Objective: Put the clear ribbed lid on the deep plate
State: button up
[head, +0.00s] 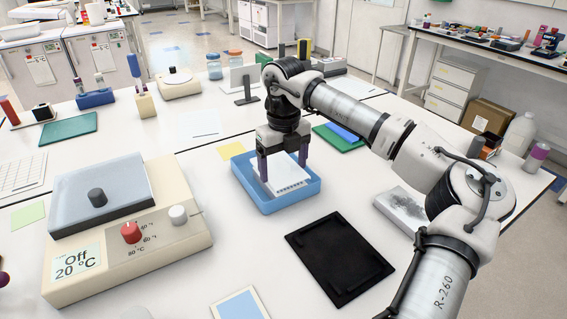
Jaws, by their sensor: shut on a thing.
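My gripper (283,167) points down over a blue tray (275,206), with its purple fingers at either side of a pale, flat piece. The fingers are shut on this piece, at or just above the tray. The piece looks white, with a row of small dark marks along its front edge (291,192); I cannot tell from this view whether it is the clear ribbed lid, the deep plate, or both together. A white plate-like thing with a grey speckled top (408,207) lies to the right, partly behind my arm; its identity is unclear too.
A black mat with raised edges (340,258) lies in front of the tray. Green and blue flat pieces (340,137) lie behind the gripper. Bare table shows between the cycler and the mat.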

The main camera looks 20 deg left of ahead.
aim_at(284, 164)
jog(key=shift+f, duration=0.15)
jog(key=shift+f, duration=0.15)
jog(key=shift+f+b, duration=0.5)
jog(key=shift+b, duration=0.05)
jog(key=o, duration=0.9)
jog(key=shift+c, duration=0.2)
jog(key=shift+r, duration=0.15)
notch_tip(284, 164, up, 13)
